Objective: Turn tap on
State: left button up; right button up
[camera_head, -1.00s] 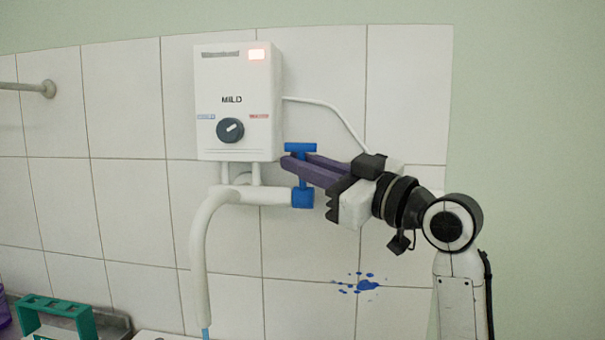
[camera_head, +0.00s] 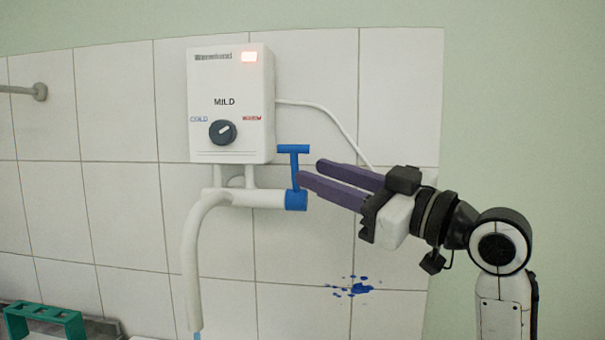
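The tap has a blue T-shaped handle (camera_head: 294,150) on a blue valve body (camera_head: 296,200), at the right end of a white pipe (camera_head: 258,198). A curved white spout (camera_head: 192,265) hangs down from the pipe, with a light blue stream at its mouth (camera_head: 197,335). My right gripper (camera_head: 308,170) is just right of the handle's stem, its two purple fingers apart with nothing between them. The fingertips point left at the stem; whether the nearer one touches it I cannot tell. My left gripper is not in view.
A white water heater (camera_head: 231,80) with a dark knob and a lit red indicator hangs on the tiled wall above the pipe. A white cable (camera_head: 335,120) runs from its right side. Blue paint splashes (camera_head: 360,288) mark the tiles. A green rack (camera_head: 45,318) stands at lower left.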

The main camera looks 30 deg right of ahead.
jog(key=v, duration=0.4)
jog(key=shift+s+b, duration=0.15)
jog(key=shift+b, duration=0.15)
